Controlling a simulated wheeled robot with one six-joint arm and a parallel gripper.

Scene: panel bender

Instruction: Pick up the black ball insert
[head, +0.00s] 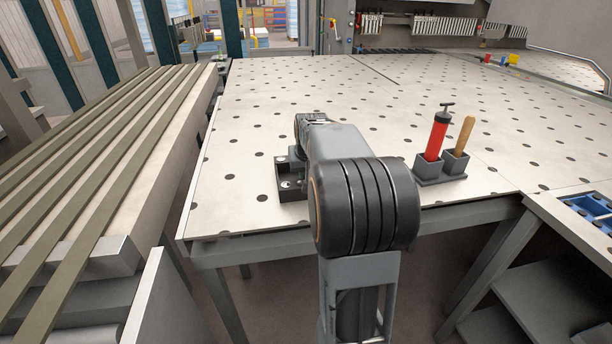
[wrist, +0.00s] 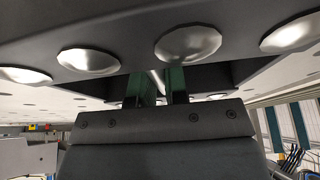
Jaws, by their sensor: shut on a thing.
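The black ball insert (head: 286,194) is a dark block with silver balls on it. In the head view it shows in part to the left of my arm, over the near left of the perforated table. The arm hides the rest of it and my gripper there. In the wrist view the insert (wrist: 125,40) fills the top as a dark body with several silver domes. My gripper (wrist: 162,85) has its two green fingers close together against the insert, shut on it. I cannot tell whether the insert touches the table.
The pale perforated table (head: 245,130) is mostly clear behind and left of the arm. To the right, a holder (head: 429,168) carries a red pump tool (head: 437,137) and a wooden handle (head: 464,136). A slatted bench (head: 100,165) stands left, and a blue bin (head: 588,208) lies at right.

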